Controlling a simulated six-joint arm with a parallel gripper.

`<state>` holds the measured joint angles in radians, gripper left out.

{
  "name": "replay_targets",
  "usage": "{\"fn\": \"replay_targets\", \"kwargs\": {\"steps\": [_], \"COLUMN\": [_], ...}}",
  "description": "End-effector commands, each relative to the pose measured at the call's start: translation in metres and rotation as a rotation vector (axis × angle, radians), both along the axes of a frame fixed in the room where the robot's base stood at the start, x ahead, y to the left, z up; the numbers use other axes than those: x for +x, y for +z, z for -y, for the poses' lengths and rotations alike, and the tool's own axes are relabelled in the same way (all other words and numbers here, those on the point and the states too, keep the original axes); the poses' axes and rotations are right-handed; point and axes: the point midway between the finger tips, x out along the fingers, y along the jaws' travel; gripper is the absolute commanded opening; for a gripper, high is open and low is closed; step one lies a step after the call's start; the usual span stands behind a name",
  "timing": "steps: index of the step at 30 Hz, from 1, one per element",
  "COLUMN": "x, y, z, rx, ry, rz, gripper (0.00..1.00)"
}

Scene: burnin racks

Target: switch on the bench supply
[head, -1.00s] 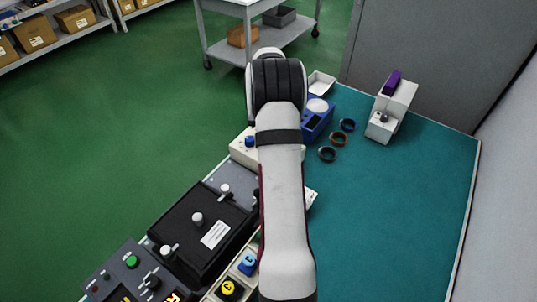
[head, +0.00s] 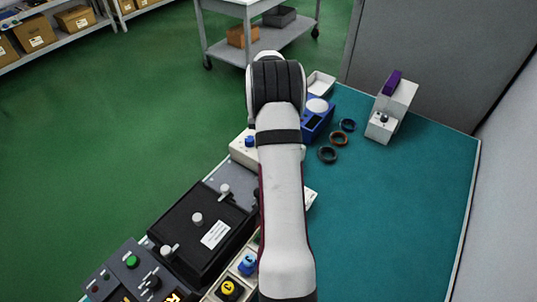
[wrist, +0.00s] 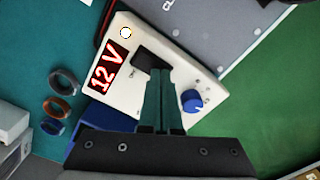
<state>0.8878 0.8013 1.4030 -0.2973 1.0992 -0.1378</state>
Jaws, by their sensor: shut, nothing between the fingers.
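The bench supply looks to be the cream box (wrist: 180,88) under my gripper in the wrist view. It carries a red-and-white "12 V" panel (wrist: 107,68), a round, bright white indicator (wrist: 126,33), a black switch (wrist: 150,62) and a blue knob (wrist: 192,100). In the head view the cream box (head: 240,150) is partly hidden behind my arm. My gripper (wrist: 161,74) is shut and empty, its tips close to the black switch. I cannot tell whether they touch it. The gripper is hidden in the head view.
A black fixture (head: 185,240) and a dark control panel (head: 120,275) stand at the lower left. A blue device (head: 316,122), several dark rings (head: 338,139) and a white unit with a purple top (head: 397,100) stand behind. The teal bench top (head: 400,210) is clear at right.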

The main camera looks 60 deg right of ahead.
Motion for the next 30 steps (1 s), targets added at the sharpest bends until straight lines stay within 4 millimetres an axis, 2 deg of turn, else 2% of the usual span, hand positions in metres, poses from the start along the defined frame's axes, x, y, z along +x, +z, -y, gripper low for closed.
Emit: {"fn": "replay_targets", "kwargs": {"steps": [16, 21, 30], "x": [0.0, 0.0, 0.0], "y": [0.061, 0.068, 0.068], "z": [0.001, 0.0, 0.0], "rx": [-0.003, -0.002, -0.001], "ry": [0.001, 0.0, 0.0], "rz": [0.002, 0.001, 0.0], "gripper": [0.0, 0.0, 0.0]}}
